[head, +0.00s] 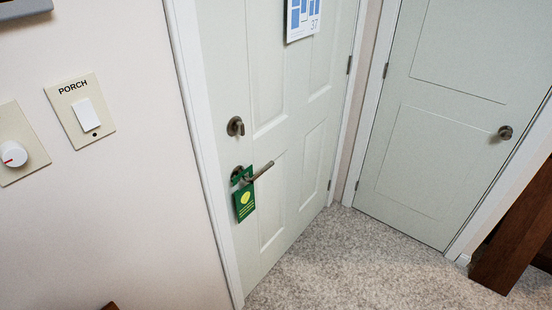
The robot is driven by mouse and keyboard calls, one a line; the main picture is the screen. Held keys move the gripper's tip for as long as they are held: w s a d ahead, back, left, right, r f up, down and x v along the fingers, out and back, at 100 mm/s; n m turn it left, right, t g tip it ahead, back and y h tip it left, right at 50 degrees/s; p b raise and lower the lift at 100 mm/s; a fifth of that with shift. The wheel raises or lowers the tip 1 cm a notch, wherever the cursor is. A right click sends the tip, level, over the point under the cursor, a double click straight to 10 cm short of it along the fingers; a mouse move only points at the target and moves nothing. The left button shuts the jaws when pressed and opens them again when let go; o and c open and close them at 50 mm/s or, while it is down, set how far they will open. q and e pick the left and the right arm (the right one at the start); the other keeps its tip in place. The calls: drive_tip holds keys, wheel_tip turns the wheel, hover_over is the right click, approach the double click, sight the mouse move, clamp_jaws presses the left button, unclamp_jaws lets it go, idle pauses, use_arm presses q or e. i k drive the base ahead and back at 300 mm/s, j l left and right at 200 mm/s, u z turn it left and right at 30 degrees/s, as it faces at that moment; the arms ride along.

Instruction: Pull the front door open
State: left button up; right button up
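The front door (262,150) is a pale panelled door in the middle of the head view, and it looks shut in its white frame. Its lever handle (259,172) is on the left side of the door and points right. A green hang tag (244,202) with a yellow oval hangs at the base of the lever. A deadbolt thumb-turn (235,126) sits above the handle. The hinges show along the door's right edge. Neither of my grippers is in the head view.
A second pale door (447,110) with a round knob (505,132) stands shut at the right. A PORCH switch (87,115) and a dial (13,153) are on the left wall. Dark wooden furniture (510,240) stands at lower right. The speckled floor (350,265) before the doors is clear.

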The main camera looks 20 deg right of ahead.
sight(288, 98)
drive_tip(key=k+u, duration=0.35)
drive_tip(key=k+j+u, duration=0.1)
drive_tip(key=u, duration=0.2)
drive_tip(key=l+u, duration=0.1)
drive_tip(key=u, duration=1.9)
drive_tip(key=k+l, duration=0.2)
drive_tip(key=l, duration=0.2)
drive_tip(key=k+l+u, duration=0.1)
drive_tip(key=l, duration=0.3)
drive_tip(key=k+l, duration=0.25)
drive_tip(key=l, duration=0.15)
drive_tip(key=k+l+u, duration=0.1)
drive_tip(key=l, duration=0.3)
drive_tip(key=k+l, duration=0.3)
drive_tip(key=l+u, duration=0.05)
drive_tip(key=l, duration=0.05)
